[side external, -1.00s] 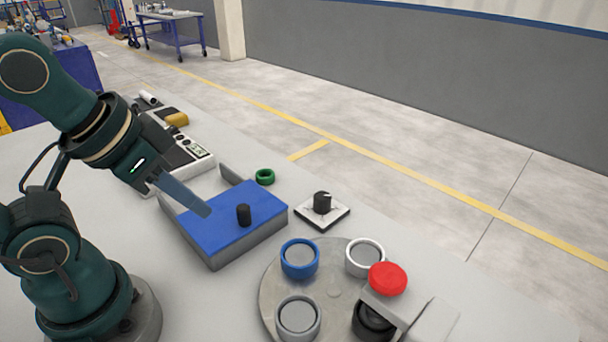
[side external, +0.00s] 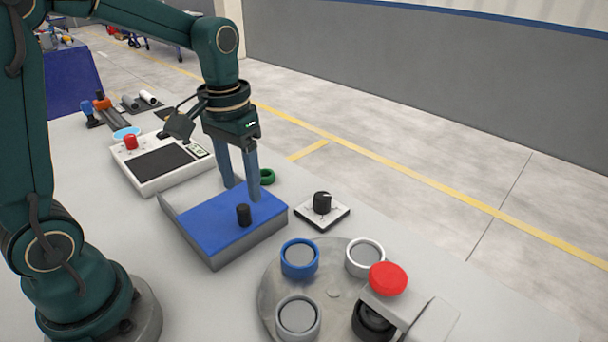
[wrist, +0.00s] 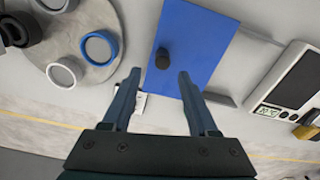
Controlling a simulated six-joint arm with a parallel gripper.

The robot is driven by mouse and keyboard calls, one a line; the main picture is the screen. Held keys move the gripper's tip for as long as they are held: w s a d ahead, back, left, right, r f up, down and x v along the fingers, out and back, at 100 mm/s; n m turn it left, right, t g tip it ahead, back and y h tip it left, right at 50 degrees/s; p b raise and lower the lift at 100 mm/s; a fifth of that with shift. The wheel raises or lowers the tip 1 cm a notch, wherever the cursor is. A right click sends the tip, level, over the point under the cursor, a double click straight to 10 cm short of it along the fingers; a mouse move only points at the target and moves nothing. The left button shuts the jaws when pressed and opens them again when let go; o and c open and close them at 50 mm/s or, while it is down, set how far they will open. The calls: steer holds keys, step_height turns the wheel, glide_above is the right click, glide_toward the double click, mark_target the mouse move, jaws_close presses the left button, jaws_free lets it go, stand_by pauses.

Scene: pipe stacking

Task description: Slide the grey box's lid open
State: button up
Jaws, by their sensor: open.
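The grey box (side external: 241,248) sits on the table with a blue lid (side external: 215,225) on top. A black knob (side external: 244,215) stands upright on the lid near its front right part. The lid (wrist: 203,35) and knob (wrist: 162,59) also show in the wrist view. My gripper (side external: 242,193) points down over the far side of the lid, with its two fingers apart and empty. In the wrist view my gripper (wrist: 158,76) has the knob just beyond its fingertips, between their lines. I cannot tell whether the fingertips touch the lid.
A green ring (side external: 266,176) lies behind the box. A dial on a white plate (side external: 322,205) stands at its right. A round plate (side external: 334,292) with several cups and a red button (side external: 388,278) are in front. A white device (side external: 163,166) stands behind left.

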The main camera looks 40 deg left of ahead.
mark_target(242, 207)
steer(key=shift+s+a+f, duration=0.1)
steer(key=shift+a+f, duration=0.05)
steer(key=shift+f, duration=3)
jaws_close()
steer(key=shift+r, duration=0.1)
